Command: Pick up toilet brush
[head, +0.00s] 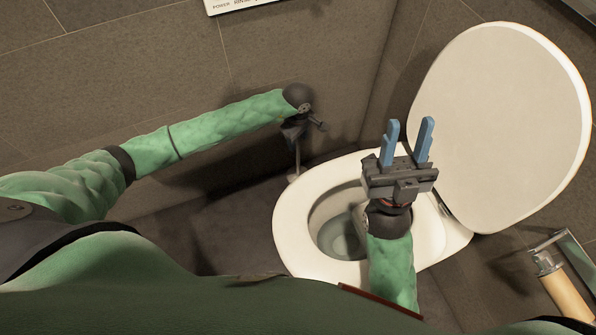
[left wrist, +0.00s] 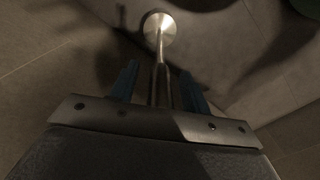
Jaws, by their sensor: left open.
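The toilet brush (left wrist: 161,65) shows in the left wrist view as a thin metal rod with a round, shiny end. Its rod runs down between the two blue fingers of my left gripper (left wrist: 158,80), which are apart on either side of it. In the head view, the thin brush (head: 295,168) stands below my left gripper (head: 297,138), beside the toilet. The left fingers are mostly hidden there. My right gripper (head: 409,128) is open and empty above the toilet, with blue fingers pointing up.
The white toilet bowl (head: 293,225) is right of the brush, with its lid (head: 505,110) raised. A tiled wall (head: 150,70) lies behind my left arm. A toilet roll holder (head: 549,243) is at the lower right. Dark floor (head: 235,225) is clear left of the bowl.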

